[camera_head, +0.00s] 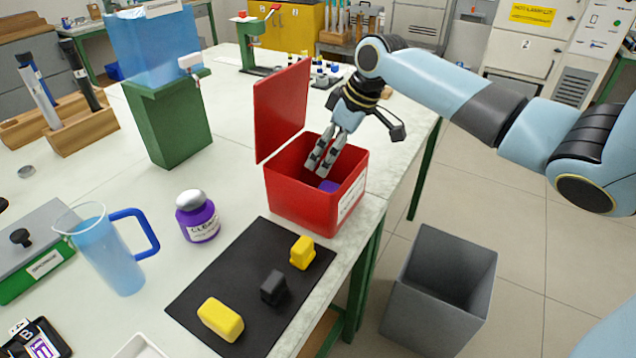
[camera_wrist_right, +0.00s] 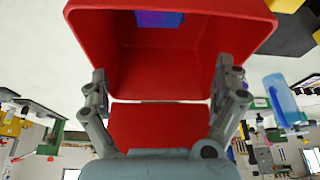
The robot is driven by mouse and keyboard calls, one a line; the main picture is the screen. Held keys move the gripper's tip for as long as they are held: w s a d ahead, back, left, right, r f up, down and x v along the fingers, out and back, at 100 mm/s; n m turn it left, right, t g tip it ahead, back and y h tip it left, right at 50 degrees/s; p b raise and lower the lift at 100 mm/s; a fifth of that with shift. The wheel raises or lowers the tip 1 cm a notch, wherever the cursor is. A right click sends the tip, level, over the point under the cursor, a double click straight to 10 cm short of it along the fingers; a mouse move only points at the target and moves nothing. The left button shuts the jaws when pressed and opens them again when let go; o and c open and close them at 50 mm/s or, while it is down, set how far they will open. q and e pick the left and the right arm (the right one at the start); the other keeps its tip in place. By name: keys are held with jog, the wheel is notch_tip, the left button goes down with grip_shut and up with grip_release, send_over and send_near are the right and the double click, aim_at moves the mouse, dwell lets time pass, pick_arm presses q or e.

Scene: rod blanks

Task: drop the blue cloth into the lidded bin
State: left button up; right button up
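The red lidded bin (camera_head: 295,205) stands near the table's right edge with its lid (camera_head: 281,108) raised. A blue-purple cloth (camera_head: 329,186) lies inside the bin, mostly hidden by the front wall in the head view. It also shows as a blue patch deep in the bin in the right wrist view (camera_wrist_right: 160,18). My right gripper (camera_head: 321,163) points down into the bin's mouth, above the cloth. In the right wrist view its fingers (camera_wrist_right: 163,82) are spread wide with nothing between them. My left gripper is out of view.
A black mat (camera_head: 235,310) with yellow and dark blocks lies in front of the bin. A purple-labelled bottle (camera_head: 198,220) and a blue jug (camera_head: 108,255) stand to the left. A green container (camera_head: 170,120) stands behind. A grey open bin (camera_head: 440,290) is on the floor at right.

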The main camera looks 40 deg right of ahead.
jog(key=v, duration=1.2)
dwell(0.3)
